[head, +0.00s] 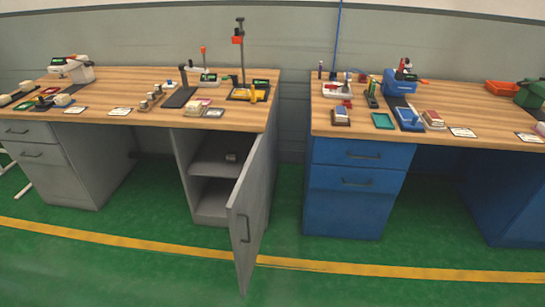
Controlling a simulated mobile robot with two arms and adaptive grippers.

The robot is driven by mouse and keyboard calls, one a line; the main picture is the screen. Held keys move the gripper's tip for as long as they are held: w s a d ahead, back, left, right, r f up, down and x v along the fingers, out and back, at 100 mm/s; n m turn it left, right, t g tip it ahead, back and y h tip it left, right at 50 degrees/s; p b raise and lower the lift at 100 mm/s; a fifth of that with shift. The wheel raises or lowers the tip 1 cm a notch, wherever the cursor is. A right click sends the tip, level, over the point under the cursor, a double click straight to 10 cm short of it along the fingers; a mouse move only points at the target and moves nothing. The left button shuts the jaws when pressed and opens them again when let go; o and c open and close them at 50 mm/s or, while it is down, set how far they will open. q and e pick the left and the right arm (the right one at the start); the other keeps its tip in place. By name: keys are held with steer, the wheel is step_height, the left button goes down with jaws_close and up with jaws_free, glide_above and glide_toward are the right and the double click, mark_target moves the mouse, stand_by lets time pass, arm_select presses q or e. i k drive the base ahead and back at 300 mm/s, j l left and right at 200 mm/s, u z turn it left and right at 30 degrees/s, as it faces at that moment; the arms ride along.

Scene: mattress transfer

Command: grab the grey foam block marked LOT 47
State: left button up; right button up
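I cannot pick out a grey foam block marked LOT 47; the labels here are too small to read. A small grey object (231,157) lies on the shelf inside the open grey cabinet (213,168) under the left bench. Small pale blocks (62,100) sit at the left end of the left bench (140,88). A stacked block with a reddish top (433,118) sits on the right bench (480,121), and another pale block (341,115) is near its left front corner. Neither of my grippers is in view.
The grey cabinet door (247,215) stands open and sticks out over the green floor. Blue drawers (357,180) are under the right bench. A tall stand (241,55), a red bin (502,88) and a green box (531,93) are on the benches. The foreground floor (130,265) is clear.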

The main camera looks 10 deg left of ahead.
mark_target(232, 157)
steer(key=i+j+z, duration=0.15)
steer(key=z, duration=0.25)
steer(key=j+z, duration=0.4)
steer(key=i+j+z, duration=0.1)
steer(key=j+z, duration=0.65)
